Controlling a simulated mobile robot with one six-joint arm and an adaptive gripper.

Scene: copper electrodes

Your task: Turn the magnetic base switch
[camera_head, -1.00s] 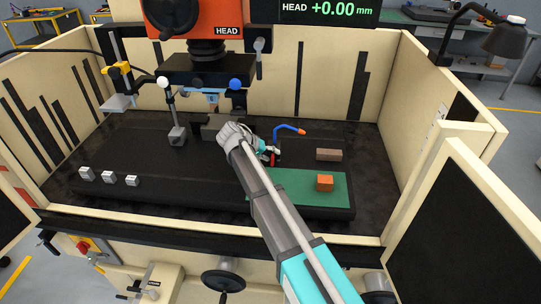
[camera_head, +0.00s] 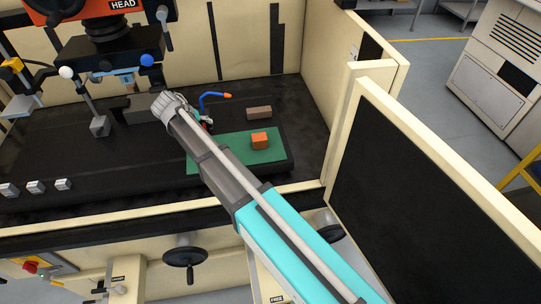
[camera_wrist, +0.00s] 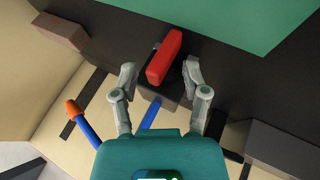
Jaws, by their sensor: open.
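The red switch (camera_wrist: 165,57) is a bar on a small black magnetic base (camera_wrist: 159,95) in the wrist view. My gripper (camera_wrist: 161,72) is open, with one finger on each side of the black base and the lower end of the red bar. I see no clear contact of either finger with the bar. In the head view my arm reaches in from the lower right. The gripper is mostly hidden behind the wrist there, and only a speck of red (camera_head: 208,122) shows beside it.
A blue hose (camera_head: 204,100) with an orange tip rises beside the gripper; it also shows in the wrist view (camera_wrist: 84,128). An orange block (camera_head: 259,140) sits on the green mat (camera_head: 240,160). A brown block (camera_head: 259,113) lies behind. Several small metal blocks stand at left.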

